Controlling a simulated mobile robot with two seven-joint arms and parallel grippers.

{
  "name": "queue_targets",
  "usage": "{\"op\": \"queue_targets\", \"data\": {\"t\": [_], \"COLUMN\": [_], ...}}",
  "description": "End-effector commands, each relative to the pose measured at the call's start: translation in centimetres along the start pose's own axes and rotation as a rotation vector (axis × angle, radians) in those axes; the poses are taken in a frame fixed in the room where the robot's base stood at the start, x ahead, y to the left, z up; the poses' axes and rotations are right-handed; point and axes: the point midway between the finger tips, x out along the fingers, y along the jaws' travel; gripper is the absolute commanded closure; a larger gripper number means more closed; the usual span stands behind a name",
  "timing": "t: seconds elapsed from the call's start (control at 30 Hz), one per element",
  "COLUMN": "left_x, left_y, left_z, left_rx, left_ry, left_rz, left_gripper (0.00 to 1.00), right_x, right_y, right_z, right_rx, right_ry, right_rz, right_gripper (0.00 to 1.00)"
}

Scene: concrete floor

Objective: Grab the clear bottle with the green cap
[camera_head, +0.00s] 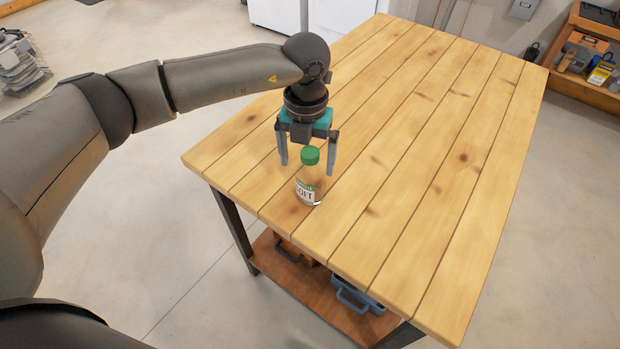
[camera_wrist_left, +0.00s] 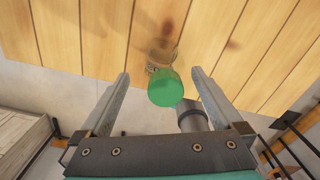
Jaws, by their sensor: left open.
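The clear bottle (camera_head: 309,187) with a green cap (camera_head: 310,155) and a white label stands upright on the wooden table (camera_head: 430,130), near its front left edge. My left gripper (camera_head: 308,168) is above the table at the bottle, pointing down, with its fingers open. In the head view one finger shows on each side of the cap. In the left wrist view the green cap (camera_wrist_left: 166,88) lies between the two spread fingertips and a little beyond them, with the clear body (camera_wrist_left: 162,52) behind it. No finger visibly touches the bottle. My right gripper is not in view.
The rest of the tabletop is clear. A lower shelf (camera_head: 318,300) under the table holds a blue toolbox (camera_head: 357,297) and an orange one. A wooden shelf with several items (camera_head: 590,65) stands at the far right. White cabinets (camera_head: 275,15) stand behind.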

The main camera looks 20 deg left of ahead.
Motion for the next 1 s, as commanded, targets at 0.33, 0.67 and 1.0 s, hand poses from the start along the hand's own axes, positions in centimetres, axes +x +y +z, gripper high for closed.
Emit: {"op": "queue_targets", "data": {"t": [0.33, 0.67, 1.0], "left_x": [4.4, 5.2, 5.2], "left_y": [-0.6, -0.6, -0.6], "left_z": [0.1, 0.1, 0.2], "left_rx": [0.0, 0.001, 0.001], "left_ry": [0.001, 0.0, -0.001], "left_rz": [0.0, 0.0, 0.0], "left_gripper": [0.0, 0.0, 0.37], "right_x": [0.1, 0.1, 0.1], "right_y": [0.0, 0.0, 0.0], "right_z": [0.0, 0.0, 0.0], "right_rx": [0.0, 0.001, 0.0], "right_ry": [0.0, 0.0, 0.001], "right_rz": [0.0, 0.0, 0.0], "right_gripper": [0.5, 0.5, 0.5]}}
